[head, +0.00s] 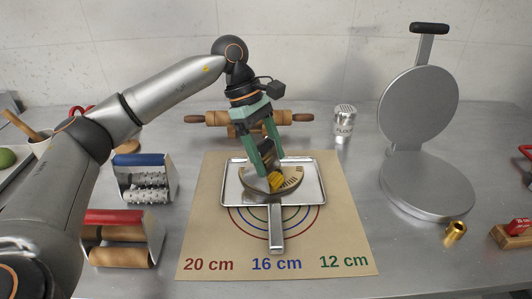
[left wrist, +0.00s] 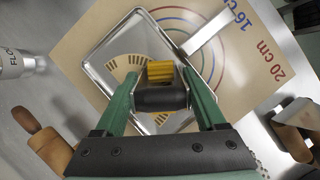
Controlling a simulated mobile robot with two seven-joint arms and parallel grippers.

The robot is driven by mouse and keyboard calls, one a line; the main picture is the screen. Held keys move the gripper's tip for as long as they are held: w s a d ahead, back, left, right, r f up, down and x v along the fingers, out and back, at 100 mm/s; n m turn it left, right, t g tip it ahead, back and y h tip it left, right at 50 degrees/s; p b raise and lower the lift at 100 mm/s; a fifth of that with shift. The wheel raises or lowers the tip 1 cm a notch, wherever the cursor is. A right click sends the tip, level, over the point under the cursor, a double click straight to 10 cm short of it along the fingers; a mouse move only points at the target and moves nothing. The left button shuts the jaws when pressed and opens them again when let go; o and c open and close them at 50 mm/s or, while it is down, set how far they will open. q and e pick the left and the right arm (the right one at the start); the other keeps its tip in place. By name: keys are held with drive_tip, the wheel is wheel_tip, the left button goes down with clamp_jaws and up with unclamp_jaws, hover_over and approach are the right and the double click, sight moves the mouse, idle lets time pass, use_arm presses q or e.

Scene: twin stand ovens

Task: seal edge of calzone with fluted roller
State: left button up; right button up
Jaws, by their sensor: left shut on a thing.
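My left gripper (head: 268,158) has come down over the metal tray (head: 231,194) and is shut on the fluted roller. The roller has a dark handle and a yellow ridged wheel (head: 275,182); the wheel (left wrist: 160,73) also shows between the green fingers in the left wrist view. The calzone (head: 292,180) lies on the tray, tan with dark marks along its curved edge, and is partly hidden by the gripper and roller. The wheel is at the calzone; I cannot tell whether it touches. My right gripper is not in view.
The tray sits on a brown mat (head: 205,230) with coloured rings. Blue-topped (head: 143,160) and red-topped (head: 113,217) roller holders stand left. A rolling pin (head: 212,118) and flour shaker (head: 343,122) are behind. An open round press (head: 420,105) and brass piece (head: 455,231) are right.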

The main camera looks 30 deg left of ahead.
sight(269, 138)
use_arm(q)
drive_tip(key=shift+r+p, duration=1.6)
drive_tip(key=shift+r, duration=0.45)
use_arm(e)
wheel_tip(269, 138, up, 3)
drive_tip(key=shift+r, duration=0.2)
use_arm(q)
drive_tip(key=shift+d+n+p, duration=0.1)
drive_tip(key=shift+n+p, duration=0.3)
drive_tip(key=shift+n, duration=0.2)
drive_tip(key=shift+w+f+n+t+y, duration=0.15)
drive_tip(key=shift+f+n+t, duration=0.35)
drive_tip(key=shift+n, duration=0.5)
drive_tip(key=shift+w+f+n+t+y, duration=0.1)
drive_tip(key=shift+w+f+n+t, duration=0.1)
drive_tip(key=shift+f+n+t, duration=0.6)
drive_tip(key=shift+w+f+n+t+y, duration=0.15)
drive_tip(key=shift+f+n+t, duration=0.1)
drive_tip(key=shift+n, duration=0.95)
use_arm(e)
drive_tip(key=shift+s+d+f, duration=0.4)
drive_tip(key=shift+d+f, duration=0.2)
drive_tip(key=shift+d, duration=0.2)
use_arm(q)
drive_tip(key=shift+d+f+b, duration=0.1)
drive_tip(key=shift+b, duration=0.25)
